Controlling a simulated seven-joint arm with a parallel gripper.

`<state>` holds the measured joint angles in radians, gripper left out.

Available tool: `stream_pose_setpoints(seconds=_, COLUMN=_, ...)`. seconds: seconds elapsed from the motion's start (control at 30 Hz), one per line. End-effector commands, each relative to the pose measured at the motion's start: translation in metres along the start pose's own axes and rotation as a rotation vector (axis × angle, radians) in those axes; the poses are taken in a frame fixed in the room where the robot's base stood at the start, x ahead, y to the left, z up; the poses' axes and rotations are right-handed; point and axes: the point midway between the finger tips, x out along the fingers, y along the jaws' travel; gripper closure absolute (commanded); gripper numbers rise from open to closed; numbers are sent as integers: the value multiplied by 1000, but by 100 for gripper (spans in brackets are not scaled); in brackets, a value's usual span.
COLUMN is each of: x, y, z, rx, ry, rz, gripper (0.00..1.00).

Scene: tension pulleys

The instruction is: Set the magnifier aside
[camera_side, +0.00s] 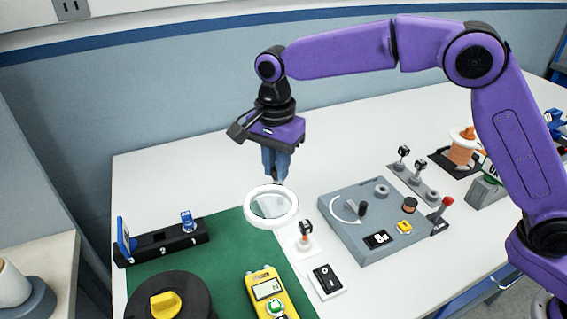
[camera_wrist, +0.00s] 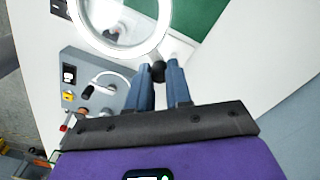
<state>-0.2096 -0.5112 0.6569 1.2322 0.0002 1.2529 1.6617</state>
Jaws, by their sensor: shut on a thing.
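The magnifier (camera_side: 248,217) is a white ring with a clear lens. In the side view it is above the edge of the green mat, near the middle of the table. My gripper (camera_side: 279,181) points down with its blue fingers at the magnifier's far side. In the wrist view the white ring (camera_wrist: 161,37) fills the top, and my gripper's fingers (camera_wrist: 160,76) are shut on a small dark knob at its rim. How high the ring is over the table I cannot tell exactly; it seems raised.
A yellow meter (camera_side: 268,291), a black round dial (camera_side: 192,284) and a black rack (camera_side: 166,244) are on the green mat (camera_side: 225,258).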

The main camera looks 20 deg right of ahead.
Motion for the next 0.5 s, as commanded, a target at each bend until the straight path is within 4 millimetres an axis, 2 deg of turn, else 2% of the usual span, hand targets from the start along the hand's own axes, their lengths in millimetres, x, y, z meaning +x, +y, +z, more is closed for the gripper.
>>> stream_pose_setpoints(seconds=0.5, x=-1, y=-27, z=4, rx=493, ry=0, rz=-1, gripper=100)
